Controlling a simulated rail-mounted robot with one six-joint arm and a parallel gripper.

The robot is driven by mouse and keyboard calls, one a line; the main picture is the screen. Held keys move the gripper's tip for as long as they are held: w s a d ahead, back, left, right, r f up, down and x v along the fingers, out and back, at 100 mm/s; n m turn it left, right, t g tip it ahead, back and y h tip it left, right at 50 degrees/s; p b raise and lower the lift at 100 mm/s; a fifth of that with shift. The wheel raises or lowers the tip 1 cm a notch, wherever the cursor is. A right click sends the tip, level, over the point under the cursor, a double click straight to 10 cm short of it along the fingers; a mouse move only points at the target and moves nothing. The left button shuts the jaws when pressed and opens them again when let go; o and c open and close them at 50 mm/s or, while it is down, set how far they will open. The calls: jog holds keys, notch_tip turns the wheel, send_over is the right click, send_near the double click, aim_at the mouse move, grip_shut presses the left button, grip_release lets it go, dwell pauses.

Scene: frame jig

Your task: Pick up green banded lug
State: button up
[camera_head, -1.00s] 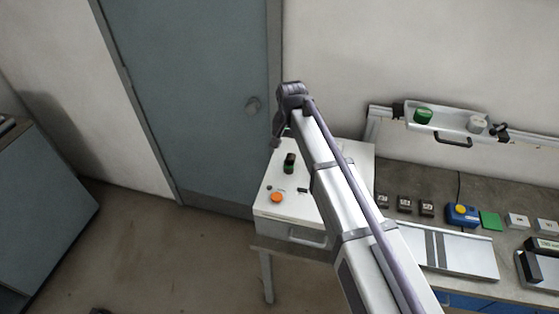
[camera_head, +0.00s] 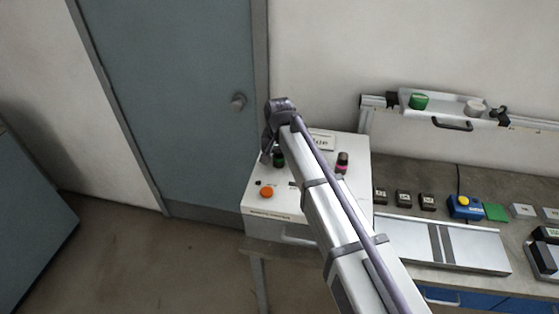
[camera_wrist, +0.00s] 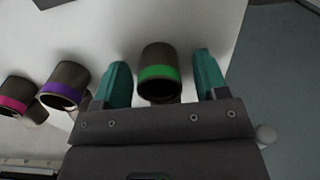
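The green banded lug (camera_wrist: 159,73) is a dark cylinder with a green band. In the wrist view it stands between the two teal fingers of my gripper (camera_wrist: 163,85), with a gap visible on each side. My gripper is open around it. In the head view the green banded lug (camera_head: 279,158) is on the white box top, partly hidden by my gripper (camera_head: 268,152), whose fingers are hard to make out.
A purple banded lug (camera_wrist: 64,88) and a pink banded lug (camera_wrist: 18,98) stand left in the wrist view. The pink one (camera_head: 342,162) also shows in the head view. An orange button (camera_head: 267,192) is on the white box (camera_head: 262,208). A shelf tray (camera_head: 446,109) hangs at right.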

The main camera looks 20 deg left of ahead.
jog(key=c, duration=0.9)
jog(key=shift+r, duration=0.1)
jog(key=shift+c, duration=0.2)
notch_tip(320, 180, up, 10)
jog(key=p, duration=1)
jog(key=shift+r, duration=0.2)
